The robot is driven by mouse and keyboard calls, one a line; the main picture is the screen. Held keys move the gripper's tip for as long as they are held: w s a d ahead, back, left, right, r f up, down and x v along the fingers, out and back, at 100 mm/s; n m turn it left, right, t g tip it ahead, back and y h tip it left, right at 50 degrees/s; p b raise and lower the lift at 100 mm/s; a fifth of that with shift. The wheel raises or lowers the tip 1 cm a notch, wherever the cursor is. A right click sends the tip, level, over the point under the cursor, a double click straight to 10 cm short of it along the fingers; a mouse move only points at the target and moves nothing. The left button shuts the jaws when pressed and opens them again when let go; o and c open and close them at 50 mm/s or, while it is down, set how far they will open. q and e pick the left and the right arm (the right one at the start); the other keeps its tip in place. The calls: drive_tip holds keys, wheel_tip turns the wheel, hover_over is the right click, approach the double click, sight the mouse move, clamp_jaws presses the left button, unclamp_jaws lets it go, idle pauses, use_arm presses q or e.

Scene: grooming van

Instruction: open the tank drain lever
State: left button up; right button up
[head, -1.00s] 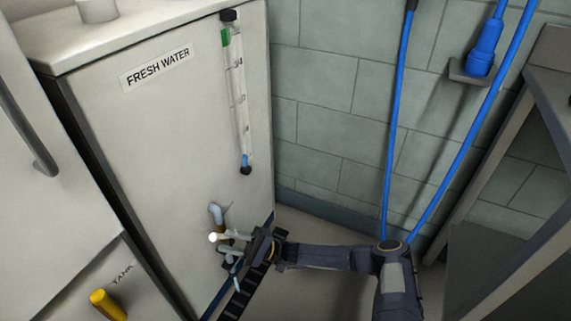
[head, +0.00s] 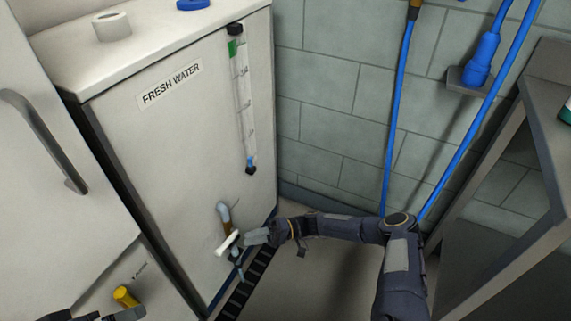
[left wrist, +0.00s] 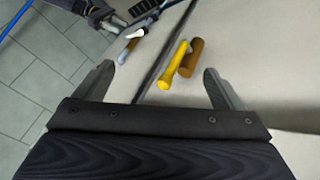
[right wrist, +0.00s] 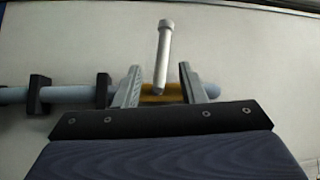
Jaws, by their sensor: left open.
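A white lever handle (head: 228,243) sits on a pipe valve low on the front of the FRESH WATER tank (head: 170,150). My right gripper (head: 246,240) is at this valve. In the right wrist view the white handle (right wrist: 164,45) stands upright between its parted fingers (right wrist: 160,75), with the brass valve body (right wrist: 160,93) behind. Gaps show on both sides of the handle. A yellow handle (head: 125,297) is on the lower left panel; it also shows in the left wrist view (left wrist: 176,64). My left gripper (left wrist: 157,72) is wide open and empty, facing this yellow handle.
A brown cylinder (left wrist: 191,58) is beside the yellow handle. A sight tube (head: 243,100) runs down the tank front. Blue hoses (head: 396,120) hang on the block wall. A grey-framed bench (head: 535,150) stands at the right. A white roll (head: 111,25) is on the tank top.

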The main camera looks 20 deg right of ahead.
use_arm(q)
wheel_tip(320, 180, up, 15)
drive_tip(key=p, duration=1.4)
use_arm(e)
drive_tip(key=s+d+r+h, duration=0.2)
drive_tip(key=r+h, duration=0.1)
drive_tip(key=r, duration=0.9)
drive_tip(key=s+d+r+n+g+h, duration=0.1)
drive_tip(key=s+d+r+h, duration=0.2)
drive_tip(key=r, duration=0.9)
drive_tip(key=s+d+r+h, duration=0.2)
drive_tip(key=r+h, duration=0.3)
drive_tip(key=r, duration=0.7)
drive_tip(key=shift+s+d+n+g, duration=0.3)
drive_tip(key=shift+s+n, duration=0.1)
drive_tip(key=shift+s, duration=0.3)
use_arm(q)
drive_tip(key=shift+f, duration=0.15)
use_arm(e)
drive_tip(key=shift+a+f, duration=0.1)
